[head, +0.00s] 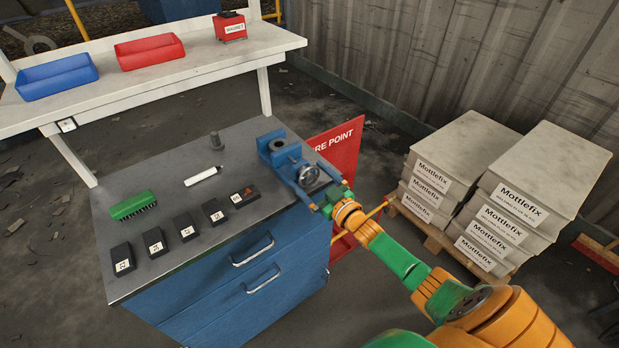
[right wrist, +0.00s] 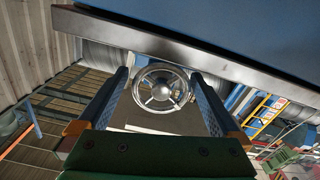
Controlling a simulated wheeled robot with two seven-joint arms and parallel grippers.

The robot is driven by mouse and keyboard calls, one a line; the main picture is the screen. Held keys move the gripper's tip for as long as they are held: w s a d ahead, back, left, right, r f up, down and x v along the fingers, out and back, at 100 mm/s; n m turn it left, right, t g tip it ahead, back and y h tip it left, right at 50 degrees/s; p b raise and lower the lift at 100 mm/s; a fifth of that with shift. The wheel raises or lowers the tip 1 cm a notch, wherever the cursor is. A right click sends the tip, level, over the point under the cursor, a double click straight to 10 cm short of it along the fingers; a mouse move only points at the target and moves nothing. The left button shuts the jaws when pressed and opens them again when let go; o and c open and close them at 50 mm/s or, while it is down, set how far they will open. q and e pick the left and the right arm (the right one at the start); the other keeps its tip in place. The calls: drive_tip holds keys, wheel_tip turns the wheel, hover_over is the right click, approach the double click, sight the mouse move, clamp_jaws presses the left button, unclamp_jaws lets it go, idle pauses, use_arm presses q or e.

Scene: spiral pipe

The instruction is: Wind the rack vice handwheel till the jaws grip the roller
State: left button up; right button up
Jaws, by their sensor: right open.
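The blue rack vice (head: 272,146) stands at the right back corner of the bench top. Its silver spoked handwheel (head: 308,175) faces my right arm, and it shows face-on in the right wrist view (right wrist: 161,90). My right gripper (head: 314,179) is open, with one finger on each side of the handwheel. In the right wrist view its fingers (right wrist: 160,77) flank the rim, and I cannot tell whether they touch it. A dark round shape shows at the vice's top; I cannot tell whether it is the roller. My left gripper is not in view.
The blue-drawered bench (head: 175,188) holds a green brush (head: 133,205), a white marker (head: 202,176), a grey cylindrical piece (head: 216,141) and several black labelled blocks (head: 187,227). Stacked Mottlefix boxes (head: 440,178) are to the right.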

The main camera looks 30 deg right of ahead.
sight(312, 179)
drive_tip(key=shift+s+r+p, duration=0.1)
drive_tip(key=shift+s+p, duration=0.1)
drive_tip(key=shift+p, duration=0.1)
drive_tip(key=shift+s+d+p, duration=0.1)
drive_tip(key=shift+s+p, duration=0.75)
drive_tip(key=shift+s, duration=0.65)
drive_tip(key=n, duration=0.4)
drive_tip(key=shift+w+d, duration=0.1)
drive_tip(key=n, duration=0.3)
drive_tip(key=shift+b, duration=0.4)
drive_tip(key=shift+s+a+r+n, duration=0.15)
drive_tip(key=shift+s+a+n, duration=0.1)
drive_tip(key=shift+n, duration=0.55)
